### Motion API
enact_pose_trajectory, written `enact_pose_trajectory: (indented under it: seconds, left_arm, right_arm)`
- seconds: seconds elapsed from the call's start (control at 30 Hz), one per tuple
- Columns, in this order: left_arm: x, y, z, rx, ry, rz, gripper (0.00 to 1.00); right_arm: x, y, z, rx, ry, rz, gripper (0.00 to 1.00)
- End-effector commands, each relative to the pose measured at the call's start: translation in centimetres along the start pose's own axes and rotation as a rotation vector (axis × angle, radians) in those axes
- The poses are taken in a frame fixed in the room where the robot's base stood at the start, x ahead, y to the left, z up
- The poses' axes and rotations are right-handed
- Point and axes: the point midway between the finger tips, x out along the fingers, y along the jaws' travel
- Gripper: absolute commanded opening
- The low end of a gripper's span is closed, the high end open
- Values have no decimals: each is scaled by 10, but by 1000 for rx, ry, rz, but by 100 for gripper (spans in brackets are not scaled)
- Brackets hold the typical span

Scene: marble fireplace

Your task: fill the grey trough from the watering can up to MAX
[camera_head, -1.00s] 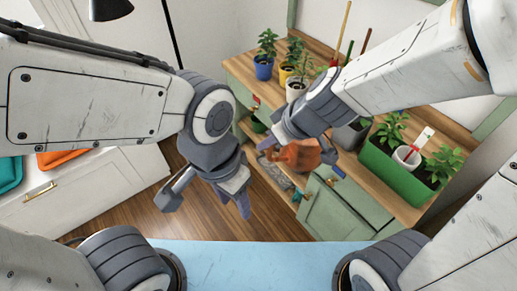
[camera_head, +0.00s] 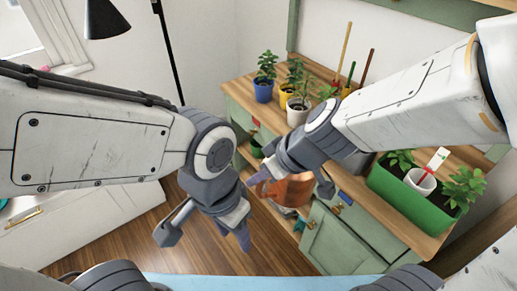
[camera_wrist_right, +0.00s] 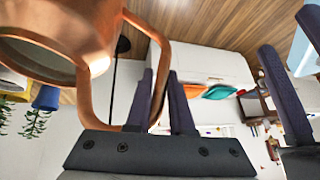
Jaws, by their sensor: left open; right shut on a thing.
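The copper watering can (camera_head: 292,190) hangs below my right gripper (camera_head: 262,180), in front of the green cabinet. In the right wrist view the can (camera_wrist_right: 85,25) fills the upper left, and my right gripper (camera_wrist_right: 165,100) is shut on its looped handle. Its contents are not visible. A dark grey container (camera_head: 357,162), perhaps the grey trough, shows on the bench behind my right wrist, mostly hidden. No MAX mark or water level can be seen. My left gripper (camera_head: 235,233) is open and empty over the floor, left of the can.
Several potted plants, including a blue pot (camera_head: 263,92), stand at the back. A black lamp (camera_head: 105,20) is upper left. Wooden floor lies below.

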Motion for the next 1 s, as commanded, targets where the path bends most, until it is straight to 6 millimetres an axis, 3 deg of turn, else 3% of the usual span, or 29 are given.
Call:
enact_pose_trajectory:
  seconds: [0.2,1.0]
  left_arm:
    - [-18,1,-1,0,0,0,50]
    - [-84,6,-4,0,0,0,50]
  right_arm:
    - [-20,7,-13,59,9,-83,0]
    - [-70,28,-42,177,19,-282,0]
